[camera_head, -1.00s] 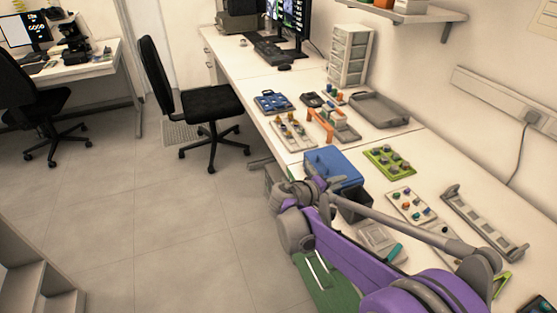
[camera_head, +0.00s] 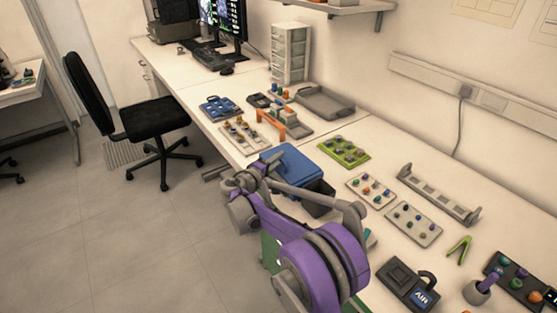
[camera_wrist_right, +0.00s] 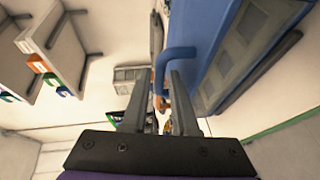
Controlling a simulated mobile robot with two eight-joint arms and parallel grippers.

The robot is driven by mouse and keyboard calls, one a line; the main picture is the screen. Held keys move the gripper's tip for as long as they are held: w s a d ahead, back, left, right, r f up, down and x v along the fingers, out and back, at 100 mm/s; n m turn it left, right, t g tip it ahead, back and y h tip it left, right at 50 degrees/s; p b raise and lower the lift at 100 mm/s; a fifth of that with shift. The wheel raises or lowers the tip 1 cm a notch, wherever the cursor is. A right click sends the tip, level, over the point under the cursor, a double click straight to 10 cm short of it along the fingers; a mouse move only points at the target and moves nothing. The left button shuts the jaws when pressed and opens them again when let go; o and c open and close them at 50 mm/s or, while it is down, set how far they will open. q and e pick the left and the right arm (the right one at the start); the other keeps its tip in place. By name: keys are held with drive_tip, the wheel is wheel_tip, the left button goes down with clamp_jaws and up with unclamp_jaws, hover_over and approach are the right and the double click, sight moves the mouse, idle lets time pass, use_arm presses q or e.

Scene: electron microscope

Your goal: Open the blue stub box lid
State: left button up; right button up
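The blue stub box (camera_head: 292,160) stands near the front edge of the bench, its lid lying flat on top as far as I can see. My right gripper (camera_head: 243,183) is at the box's front side, and my purple arm hides part of the box. In the right wrist view the blue box (camera_wrist_right: 245,45) fills the upper right, with a blue handle (camera_wrist_right: 178,52) sticking out from it. The two fingers of my right gripper (camera_wrist_right: 161,85) are apart, and the handle's end shows between their tips. I cannot tell whether they touch it. My left gripper is not in view.
A dark open bin (camera_head: 318,197) stands right beside the blue box. A green stub tray (camera_head: 343,152) lies behind it, and grey stub trays (camera_head: 413,224) lie to the right. An orange-handled rack (camera_head: 270,118) and a blue tray (camera_head: 220,108) are farther left. An office chair (camera_head: 150,120) stands on the floor.

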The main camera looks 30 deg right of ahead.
drive_tip(key=shift+w+d+f, duration=0.1)
drive_tip(key=shift+w+d, duration=0.15)
drive_tip(key=shift+d, duration=0.25)
clamp_jaws()
idle(1.2)
